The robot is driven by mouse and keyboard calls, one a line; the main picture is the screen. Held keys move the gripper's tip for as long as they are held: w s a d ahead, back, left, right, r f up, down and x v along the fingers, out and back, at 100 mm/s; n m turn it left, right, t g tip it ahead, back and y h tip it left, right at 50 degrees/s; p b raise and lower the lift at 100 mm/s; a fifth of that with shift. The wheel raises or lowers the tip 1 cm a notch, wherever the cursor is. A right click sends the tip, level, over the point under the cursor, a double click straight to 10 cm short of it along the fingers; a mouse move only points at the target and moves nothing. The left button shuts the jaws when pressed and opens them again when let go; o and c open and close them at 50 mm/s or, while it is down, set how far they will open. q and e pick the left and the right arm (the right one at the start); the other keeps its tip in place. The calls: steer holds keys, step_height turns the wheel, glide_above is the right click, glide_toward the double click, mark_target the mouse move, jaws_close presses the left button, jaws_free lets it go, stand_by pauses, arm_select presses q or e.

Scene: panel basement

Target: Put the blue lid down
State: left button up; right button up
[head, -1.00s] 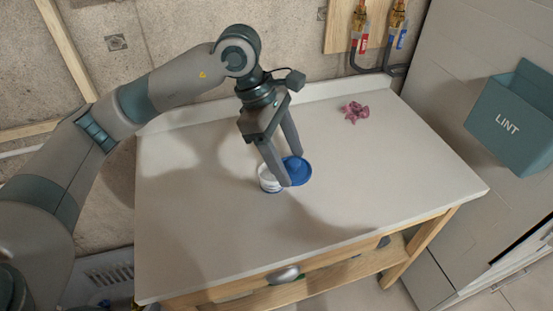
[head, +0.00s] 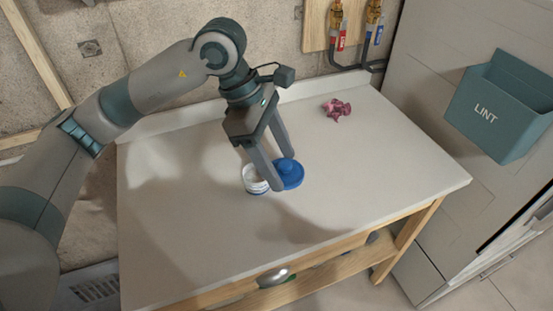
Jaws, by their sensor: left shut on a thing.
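The blue lid (head: 291,179) is a round disc with a raised knob, just right of the open jar on the pale tabletop. My left gripper (head: 282,170) points down and is shut on the lid, with one finger on each side of its knob. I cannot tell whether the lid touches the table. The white jar (head: 254,180) with a blue band stands upright on the table, partly hidden behind a finger. My right gripper is not in view.
The white tabletop (head: 190,240) is mostly clear. A crumpled pink cloth (head: 336,110) lies at the back. A teal LINT bin (head: 487,115) is on the right. Pipes with valves (head: 373,35) are on the back wall.

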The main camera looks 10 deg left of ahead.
arm_select(q)
steer(key=shift+s+a+f+m+g, duration=0.1)
steer(key=shift+a+f+m+g, duration=0.2)
steer(key=shift+a+f+m, duration=0.3)
steer(key=s+a+f+m+g+y, duration=0.1)
steer(key=a+f+m, duration=0.3)
steer(key=m, duration=0.4)
steer(key=s+a+f+m+g+y, duration=0.2)
steer(key=a+f+m+y, duration=0.1)
steer(key=a+m, duration=0.3)
steer(key=shift+s+f+m+g+y, duration=0.3)
steer(key=shift+f+m, duration=0.4)
steer(key=shift+m, duration=0.3)
steer(key=shift+a, duration=0.1)
